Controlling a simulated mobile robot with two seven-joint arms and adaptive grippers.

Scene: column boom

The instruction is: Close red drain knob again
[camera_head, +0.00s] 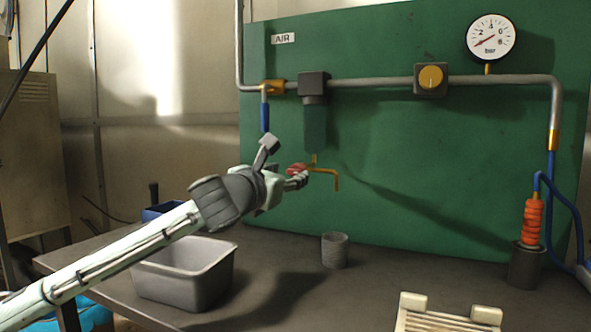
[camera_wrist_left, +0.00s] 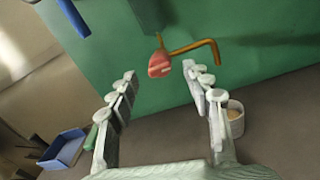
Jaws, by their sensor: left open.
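The red drain knob (camera_head: 297,169) sits on a brass drain fitting (camera_head: 331,172) below the dark filter bowl (camera_head: 315,125) on the green panel. In the left wrist view the red knob (camera_wrist_left: 159,64) is ahead of the fingers, near the middle, with the bent brass pipe (camera_wrist_left: 205,48) to its right. My left gripper (camera_head: 283,162) is open at the knob's left in the head view and partly overlaps it. In the left wrist view my left gripper (camera_wrist_left: 165,88) has its fingers wide apart with nothing between them. My right gripper is not in view.
A grey bin (camera_head: 185,275) stands on the bench under my left arm. A ribbed grey cup (camera_head: 335,250) stands below the drain pipe. A pressure gauge (camera_head: 491,37) and a yellow-knob regulator (camera_head: 431,79) are on the panel. An orange coil (camera_head: 532,222) is at right.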

